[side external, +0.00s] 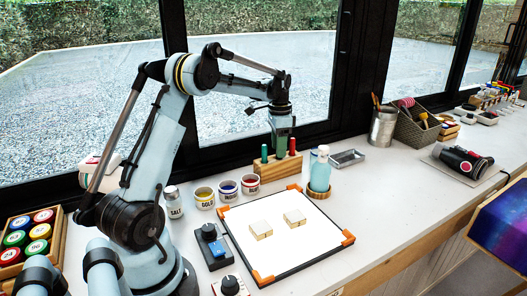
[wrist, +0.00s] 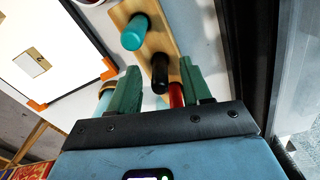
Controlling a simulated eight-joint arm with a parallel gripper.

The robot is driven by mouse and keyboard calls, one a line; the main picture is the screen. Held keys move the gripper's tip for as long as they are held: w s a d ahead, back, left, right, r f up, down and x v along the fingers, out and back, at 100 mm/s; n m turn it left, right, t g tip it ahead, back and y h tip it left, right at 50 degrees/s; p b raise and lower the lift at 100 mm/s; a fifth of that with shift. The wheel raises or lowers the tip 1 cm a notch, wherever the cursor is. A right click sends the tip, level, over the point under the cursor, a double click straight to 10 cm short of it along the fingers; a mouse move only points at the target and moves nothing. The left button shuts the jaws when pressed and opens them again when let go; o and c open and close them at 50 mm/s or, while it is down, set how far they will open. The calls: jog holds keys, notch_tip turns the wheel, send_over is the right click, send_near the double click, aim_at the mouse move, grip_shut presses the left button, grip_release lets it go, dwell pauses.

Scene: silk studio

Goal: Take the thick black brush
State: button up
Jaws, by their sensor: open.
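A wooden holder (side external: 270,175) stands behind the white board and carries upright thick brushes. In the wrist view the holder (wrist: 165,40) shows a teal one (wrist: 133,32), the thick black brush (wrist: 160,72) in the middle and a red one (wrist: 177,95). In the side view the green one (side external: 264,153) and the red one (side external: 292,145) show; the black brush is hidden behind my gripper. My gripper (wrist: 160,66) is open and points down over the holder. In the wrist view the black brush appears between its green fingers; whether they touch it cannot be told.
Paint pots (side external: 227,190) stand to the left. The white board (side external: 310,236) with orange corners and two small blocks lies in front. The window frame is close behind.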

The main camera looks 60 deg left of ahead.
grip_shut()
jog(key=shift+r, duration=0.15)
jog(key=shift+r, duration=0.6)
notch_tip(320, 180, up, 2)
jog(key=shift+r, duration=0.2)
jog(key=d+r, duration=0.7)
jog(key=d, duration=0.4)
jog(key=shift+w+d, duration=0.15)
jog(key=shift+d, duration=0.2)
jog(key=shift+r, duration=0.1)
